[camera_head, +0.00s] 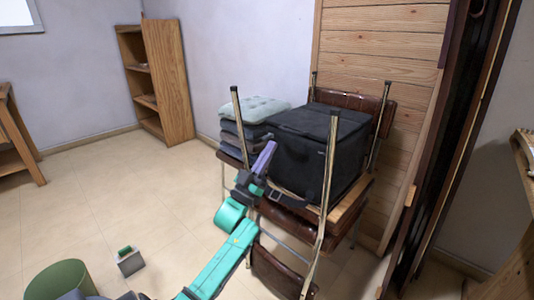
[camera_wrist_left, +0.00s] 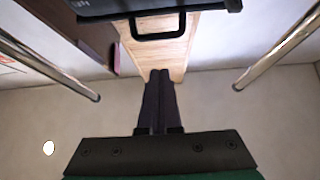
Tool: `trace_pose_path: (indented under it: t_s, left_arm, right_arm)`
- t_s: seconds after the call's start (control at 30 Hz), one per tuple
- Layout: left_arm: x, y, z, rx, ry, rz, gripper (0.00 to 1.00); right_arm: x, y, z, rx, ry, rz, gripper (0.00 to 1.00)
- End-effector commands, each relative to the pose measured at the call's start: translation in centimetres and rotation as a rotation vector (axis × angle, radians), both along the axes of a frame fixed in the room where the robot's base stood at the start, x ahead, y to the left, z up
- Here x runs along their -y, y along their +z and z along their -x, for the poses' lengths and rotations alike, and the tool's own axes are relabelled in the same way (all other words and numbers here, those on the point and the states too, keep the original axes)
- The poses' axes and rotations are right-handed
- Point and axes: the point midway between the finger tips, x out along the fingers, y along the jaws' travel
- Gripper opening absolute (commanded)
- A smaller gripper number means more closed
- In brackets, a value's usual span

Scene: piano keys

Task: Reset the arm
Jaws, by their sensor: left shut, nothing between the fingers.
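My left arm (camera_head: 222,262), turquoise and black, reaches up from the bottom of the head view. My left gripper (camera_head: 265,158) is shut and empty, in front of a stack of chairs and to the left of a black box. In the left wrist view its two dark fingers (camera_wrist_left: 160,90) lie together with nothing between them. My right gripper does not show in either view.
The black box (camera_head: 300,145) rests on upturned brown chairs with metal legs (camera_head: 330,160). Folded cushions (camera_head: 250,115) lie beside it. A wooden shelf (camera_head: 170,80) stands at the back. A green bin (camera_head: 62,278) is at lower left. Tiled floor (camera_head: 110,200) is open at left.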

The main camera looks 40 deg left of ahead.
Motion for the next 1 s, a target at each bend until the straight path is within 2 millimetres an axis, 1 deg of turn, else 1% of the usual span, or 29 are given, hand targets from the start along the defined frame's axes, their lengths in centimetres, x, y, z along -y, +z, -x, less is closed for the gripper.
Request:
trace_pose_path:
  t_s: [0.1,0.33,0.37,0.43,0.47,0.5,0.57,0.6,0.67,0.7,0.77,0.8,0.87,0.9,0.97,1.0]
  left_arm:
    - [0.0,-0.6,0.6,0.001,0.001,-0.001,0.00]
    - [0.0,-0.7,0.6,0.000,0.001,-0.001,0.00]
    - [0.1,-0.9,0.5,-0.008,-0.001,0.001,0.00]
    - [0.9,-2.2,-0.2,-0.074,0.000,0.010,0.00]
    - [1.4,-3.3,-0.7,-0.126,0.000,0.017,0.00]
    - [2.5,-5.3,-1.5,-0.221,-0.001,0.027,0.00]
    - [4.7,-9.4,-2.5,-0.404,-0.002,0.041,0.00]
    - [6.5,-12.5,-2.6,-0.545,-0.005,0.045,0.00]
    - [9.4,-17.5,-2.0,-0.766,-0.014,0.042,0.00]
    - [11.2,-20.5,-1.0,-0.908,-0.023,0.035,0.00]
    - [13.7,-24.3,1.2,-1.100,-0.039,0.022,0.00]
    - [15.1,-26.3,2.8,-1.212,-0.051,0.008,0.00]
    - [16.9,-28.7,5.3,-1.355,-0.068,-0.011,0.00]
    - [17.9,-29.9,6.9,-1.439,-0.080,-0.023,0.00]
    - [19.2,-31.3,9.3,-1.550,-0.099,-0.042,0.00]
    - [20.0,-32.1,10.8,-1.620,-0.113,-0.054,0.00]
  right_arm:
    - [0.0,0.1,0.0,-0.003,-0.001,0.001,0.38]
    - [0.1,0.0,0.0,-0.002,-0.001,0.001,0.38]
    - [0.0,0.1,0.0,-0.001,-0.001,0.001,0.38]
    - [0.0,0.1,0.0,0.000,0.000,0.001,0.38]
    - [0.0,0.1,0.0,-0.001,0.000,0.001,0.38]
    - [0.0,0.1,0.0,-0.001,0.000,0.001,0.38]
    - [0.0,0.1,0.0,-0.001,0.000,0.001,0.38]
    - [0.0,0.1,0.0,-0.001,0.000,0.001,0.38]
    - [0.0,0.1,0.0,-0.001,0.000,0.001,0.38]
    - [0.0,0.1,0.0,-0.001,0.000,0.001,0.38]
    - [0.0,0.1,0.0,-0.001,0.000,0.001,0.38]
    - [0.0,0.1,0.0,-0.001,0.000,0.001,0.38]
    - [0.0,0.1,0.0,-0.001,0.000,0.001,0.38]
    - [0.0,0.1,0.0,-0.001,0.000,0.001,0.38]
    - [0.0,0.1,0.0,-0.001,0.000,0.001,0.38]
    - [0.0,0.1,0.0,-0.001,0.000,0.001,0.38]
